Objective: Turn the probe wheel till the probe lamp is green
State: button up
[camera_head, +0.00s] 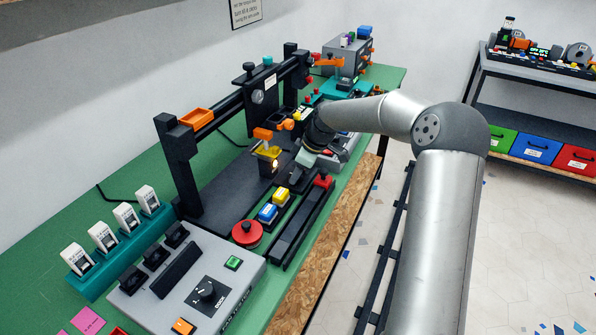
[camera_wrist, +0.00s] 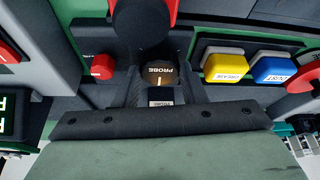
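The probe wheel (camera_wrist: 160,75) shows in the wrist view as a dark round knob marked PROBE with a pale line on its face. A small white label sits just below it. My gripper (camera_head: 306,158) is low over the bench beside the printer, and its fingers cannot be made out clearly. In the head view it hides the wheel. A grey-green panel with a bolted black bar fills the bottom of the wrist view. A small red cap (camera_wrist: 102,66) sits left of the wheel. I cannot tell whether it is the probe lamp; no green probe lamp can be identified.
Right of the wheel are a yellow GREASE block (camera_wrist: 225,63) and a blue DUST block (camera_wrist: 275,67). A red round knob (camera_head: 247,233) stands nearby. The black gantry (camera_head: 230,103) rises behind. A grey control box (camera_head: 190,285) stands at front left. The floor at right is open.

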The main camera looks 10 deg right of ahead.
jog(key=shift+m, duration=0.3)
jog(key=shift+s+a+f+m+t+h+b, duration=0.15)
jog(key=shift+m+t+b, duration=0.1)
jog(key=shift+m+b, duration=0.4)
jog(key=shift+w+m+t+h+b, duration=0.15)
jog(key=shift+m+t+b, duration=0.1)
jog(key=shift+m+b, duration=0.35)
jog(key=m+h+b, duration=0.1)
jog(key=m+b, duration=0.1)
jog(key=m, duration=0.1)
jog(key=shift+s+a+m+t, duration=0.1)
jog(key=shift+s+m+t, duration=0.05)
jog(key=shift+m+t, duration=0.25)
jog(key=m+h+b, duration=0.1)
jog(key=m, duration=0.1)
jog(key=m+h+b, duration=0.1)
jog(key=m, duration=0.2)
jog(key=shift+a+t, duration=0.15)
jog(key=shift+t, duration=0.15)
jog(key=shift+r+m, duration=0.2)
jog(key=shift+m, duration=0.15)
jog(key=o, duration=1)
